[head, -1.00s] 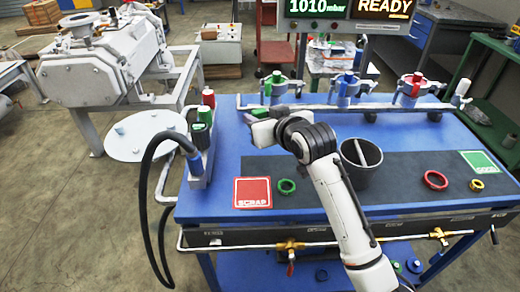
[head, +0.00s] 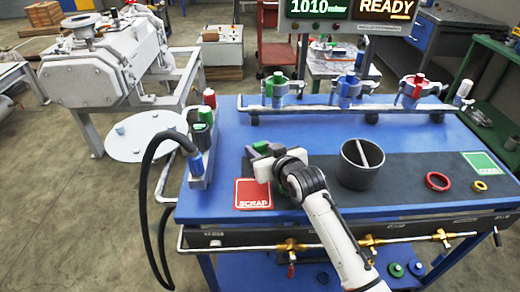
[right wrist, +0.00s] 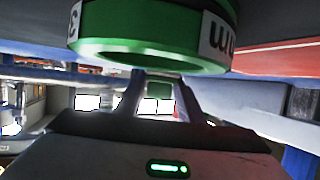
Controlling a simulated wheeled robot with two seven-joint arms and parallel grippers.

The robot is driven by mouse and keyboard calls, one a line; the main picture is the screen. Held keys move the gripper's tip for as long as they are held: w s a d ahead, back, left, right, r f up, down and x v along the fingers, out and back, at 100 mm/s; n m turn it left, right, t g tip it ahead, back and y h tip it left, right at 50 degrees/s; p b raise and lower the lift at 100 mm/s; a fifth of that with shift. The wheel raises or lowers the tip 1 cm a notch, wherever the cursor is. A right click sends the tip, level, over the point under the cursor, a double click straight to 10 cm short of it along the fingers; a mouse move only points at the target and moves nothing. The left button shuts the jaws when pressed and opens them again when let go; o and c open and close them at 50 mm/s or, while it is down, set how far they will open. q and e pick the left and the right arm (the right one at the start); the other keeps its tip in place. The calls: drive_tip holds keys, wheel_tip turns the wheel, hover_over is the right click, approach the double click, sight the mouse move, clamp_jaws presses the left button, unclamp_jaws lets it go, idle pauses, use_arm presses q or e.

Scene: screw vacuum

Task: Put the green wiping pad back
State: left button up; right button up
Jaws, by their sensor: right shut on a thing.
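My right gripper (head: 264,153) is above the blue bench, near the back edge of the dark mat, between the scrap square and the grey cup. It is shut on the green wiping pad (head: 261,145), of which only a small part shows at the fingertips. In the right wrist view the pad (right wrist: 159,90) shows as a small green block between the two fingers. My left gripper is not in view.
The red scrap square (head: 253,193) lies left of my arm. A grey cup (head: 360,166) with a rod stands to the right. Red (head: 437,181) and yellow (head: 480,185) rings and a green square (head: 482,161) lie farther right. Clamped fittings (head: 348,88) line the back pipe.

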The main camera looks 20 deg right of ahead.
drive_tip(key=shift+s+f, duration=0.2)
drive_tip(key=shift+f, duration=0.45)
drive_tip(key=o, duration=1.1)
drive_tip(key=shift+a+f, duration=0.1)
drive_tip(key=shift+f, duration=0.05)
drive_tip(key=shift+c, duration=0.2)
drive_tip(key=shift+r, duration=0.4)
drive_tip(key=shift+s+r, duration=0.15)
drive_tip(key=v, duration=0.7)
drive_tip(key=p+v, duration=0.1)
drive_tip(key=v, duration=0.3)
drive_tip(key=shift+r, duration=0.5)
